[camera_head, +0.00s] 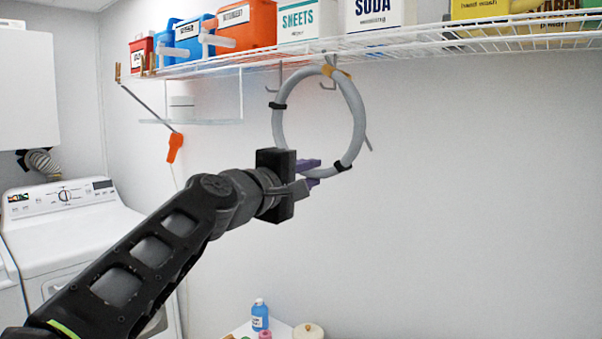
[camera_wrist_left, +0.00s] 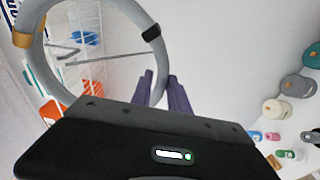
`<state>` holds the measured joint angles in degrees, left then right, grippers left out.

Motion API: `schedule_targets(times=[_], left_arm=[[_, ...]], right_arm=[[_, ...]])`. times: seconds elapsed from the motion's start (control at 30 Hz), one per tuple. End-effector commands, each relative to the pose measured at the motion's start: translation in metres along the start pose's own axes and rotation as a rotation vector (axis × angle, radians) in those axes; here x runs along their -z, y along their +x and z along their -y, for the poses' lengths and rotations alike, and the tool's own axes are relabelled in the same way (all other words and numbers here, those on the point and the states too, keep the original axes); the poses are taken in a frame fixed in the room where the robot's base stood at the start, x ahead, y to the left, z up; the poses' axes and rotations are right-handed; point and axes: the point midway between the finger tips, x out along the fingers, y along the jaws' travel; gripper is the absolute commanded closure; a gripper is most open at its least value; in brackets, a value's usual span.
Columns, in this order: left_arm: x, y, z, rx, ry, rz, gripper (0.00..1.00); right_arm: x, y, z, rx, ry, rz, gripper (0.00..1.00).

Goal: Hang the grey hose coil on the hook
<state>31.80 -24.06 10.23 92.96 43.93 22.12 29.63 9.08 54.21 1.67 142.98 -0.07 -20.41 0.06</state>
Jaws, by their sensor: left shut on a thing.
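The grey hose coil (camera_head: 358,112) is a ring with black bands and a tan band near its top, held upright against the wall side under the wire shelf. My left gripper (camera_head: 312,172) is shut on its lower part with purple fingers. In the left wrist view the coil (camera_wrist_left: 136,14) runs down between the fingers (camera_wrist_left: 160,80). One metal hook (camera_head: 328,84) hangs from the shelf at the coil's top, and another hook (camera_head: 273,97) is just left of the coil. I cannot tell whether the coil rests on a hook. My right gripper is out of view.
The wire shelf (camera_head: 440,47) carries bins and boxes above the coil. A white washer (camera_head: 65,225) stands at the far left. A blue bottle (camera_head: 260,314) is low in front. The wall to the right is clear.

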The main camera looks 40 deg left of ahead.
Motion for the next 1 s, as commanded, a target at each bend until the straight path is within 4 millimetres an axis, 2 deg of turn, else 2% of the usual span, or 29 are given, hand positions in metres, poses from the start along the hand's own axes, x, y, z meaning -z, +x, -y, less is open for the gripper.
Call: schedule_targets(times=[0.6,0.7,1.0], left_arm=[[-0.005,0.045,-0.001,-0.002,-0.001,-0.002,1.0],[-0.006,0.044,0.01,-0.004,0.0,-0.001,1.0],[-0.006,0.045,0.018,-0.001,0.0,0.0,1.0]], right_arm=[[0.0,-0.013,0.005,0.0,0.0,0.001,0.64],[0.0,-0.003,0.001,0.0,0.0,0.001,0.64],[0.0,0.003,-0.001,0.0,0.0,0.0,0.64]])
